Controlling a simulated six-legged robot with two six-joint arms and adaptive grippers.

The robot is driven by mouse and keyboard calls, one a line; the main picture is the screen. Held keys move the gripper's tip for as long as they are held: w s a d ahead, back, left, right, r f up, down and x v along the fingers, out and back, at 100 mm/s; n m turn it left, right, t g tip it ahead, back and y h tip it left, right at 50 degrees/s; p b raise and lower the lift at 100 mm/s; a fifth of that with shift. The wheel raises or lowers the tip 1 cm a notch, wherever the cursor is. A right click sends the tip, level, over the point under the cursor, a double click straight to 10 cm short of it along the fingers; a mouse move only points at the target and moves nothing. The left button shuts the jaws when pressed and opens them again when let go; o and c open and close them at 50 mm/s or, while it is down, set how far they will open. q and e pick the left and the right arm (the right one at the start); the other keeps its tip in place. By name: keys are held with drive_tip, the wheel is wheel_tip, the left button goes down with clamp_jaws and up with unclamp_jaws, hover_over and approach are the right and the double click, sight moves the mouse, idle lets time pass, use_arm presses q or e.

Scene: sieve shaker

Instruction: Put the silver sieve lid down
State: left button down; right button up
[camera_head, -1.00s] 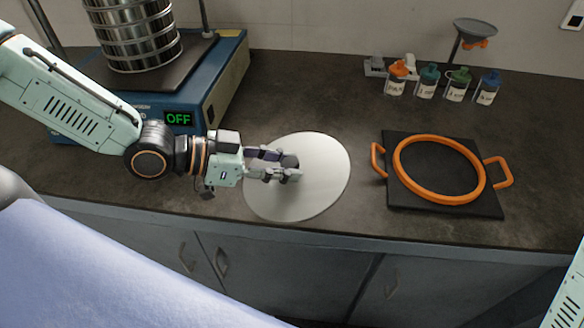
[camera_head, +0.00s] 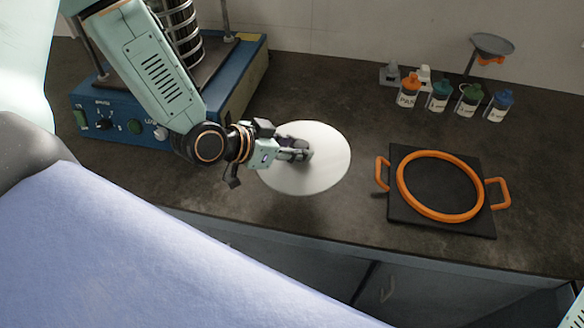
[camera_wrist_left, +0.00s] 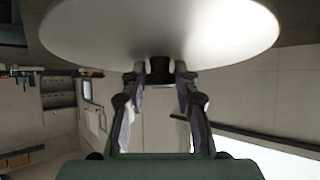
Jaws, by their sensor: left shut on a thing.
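The silver sieve lid (camera_head: 322,165) is a pale round disc in the head view, over the dark counter between the shaker and the black tray. My left gripper (camera_head: 303,153) is shut on the lid's dark knob, which the fingers mostly hide. In the left wrist view the lid (camera_wrist_left: 160,30) spans the top, and its black knob (camera_wrist_left: 159,70) sits between the two fingertips. I cannot tell for sure whether the lid touches the counter. Only a sliver of my right arm shows at the lower right; its gripper is out of view.
The blue sieve shaker (camera_head: 226,88) with a stack of metal sieves (camera_head: 183,30) stands at the left. A black tray (camera_head: 440,226) with an orange ring (camera_head: 478,200) and handles lies to the right. Several small bottles (camera_head: 440,95) stand behind it. Bare counter (camera_head: 345,105) lies behind the lid.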

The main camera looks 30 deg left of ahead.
sight(287, 135)
use_arm(q)
drive_tip(key=shift+w+a+r+n+y+p, duration=0.7)
drive_tip(key=shift+n+y+p, duration=0.25)
drive_tip(key=shift+p, duration=0.3)
drive_tip(key=shift+w+a+f+n+y+p, duration=0.2)
drive_tip(key=shift+a+n+y+p, duration=0.15)
drive_tip(key=shift+a+y+p, duration=0.3)
wheel_tip(287, 135, down, 5)
drive_tip(key=shift+s+r+b, duration=0.1)
drive_tip(key=shift+b, duration=0.55)
drive_tip(key=shift+a+f, duration=0.1)
drive_tip(key=shift+f, duration=0.7)
wheel_tip(287, 135, down, 4)
drive_tip(key=shift+r+b, duration=0.2)
drive_tip(key=shift+b, duration=0.15)
drive_tip(key=shift+f, duration=0.15)
drive_tip(key=c, duration=1)
unclamp_jaws()
